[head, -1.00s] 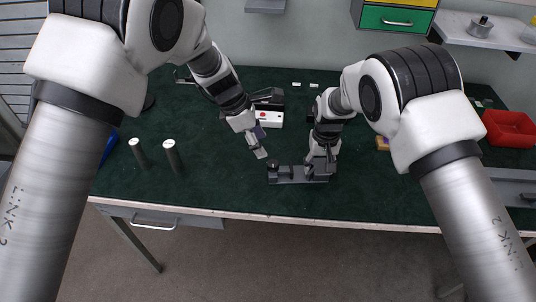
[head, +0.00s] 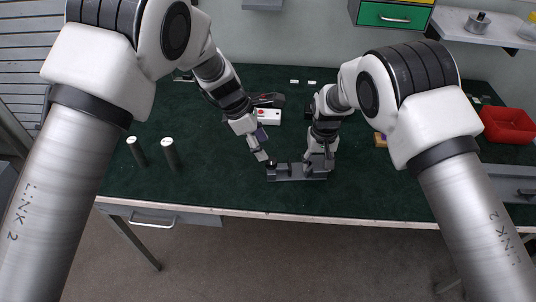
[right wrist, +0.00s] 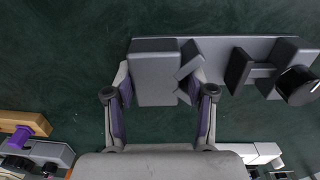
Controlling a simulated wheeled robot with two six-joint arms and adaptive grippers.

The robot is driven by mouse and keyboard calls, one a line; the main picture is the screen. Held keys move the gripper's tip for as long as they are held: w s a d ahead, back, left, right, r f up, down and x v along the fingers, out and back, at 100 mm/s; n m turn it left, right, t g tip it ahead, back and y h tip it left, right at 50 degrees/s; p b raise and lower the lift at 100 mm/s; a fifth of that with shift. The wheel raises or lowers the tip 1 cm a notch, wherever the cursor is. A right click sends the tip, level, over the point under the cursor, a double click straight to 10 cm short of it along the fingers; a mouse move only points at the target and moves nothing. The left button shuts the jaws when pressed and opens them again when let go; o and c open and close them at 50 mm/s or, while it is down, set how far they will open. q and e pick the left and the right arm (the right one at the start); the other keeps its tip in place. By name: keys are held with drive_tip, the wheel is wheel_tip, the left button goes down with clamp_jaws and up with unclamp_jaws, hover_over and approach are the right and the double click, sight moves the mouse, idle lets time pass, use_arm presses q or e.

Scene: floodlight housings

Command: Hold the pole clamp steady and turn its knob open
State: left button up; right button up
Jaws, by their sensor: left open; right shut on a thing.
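The grey pole clamp (head: 296,178) lies on the green bench top near its front edge. In the right wrist view it is a long grey bar (right wrist: 225,44) with upright blocks and a black knob (right wrist: 298,86) at its right end. My right gripper (head: 318,163) is shut on the clamp's large grey block (right wrist: 155,82), a finger on each side, in the wrist view (right wrist: 162,100). My left gripper (head: 262,155) is open, just above and beside the knob end (head: 271,163) in the head view. Whether it touches the knob cannot be told. It is outside the wrist view.
Two dark posts with white tops (head: 169,155) stand on the left of the bench. A white box with a red button (head: 268,116) is behind the left gripper. A red bin (head: 508,125) is at the far right. The bench between the posts and the clamp is clear.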

sight(271, 160)
use_arm(q)
drive_tip(key=x, duration=0.6)
drive_tip(key=shift+f, duration=0.1)
clamp_jaws()
drive_tip(key=shift+n, duration=0.4)
unclamp_jaws()
drive_tip(key=v, duration=1.2)
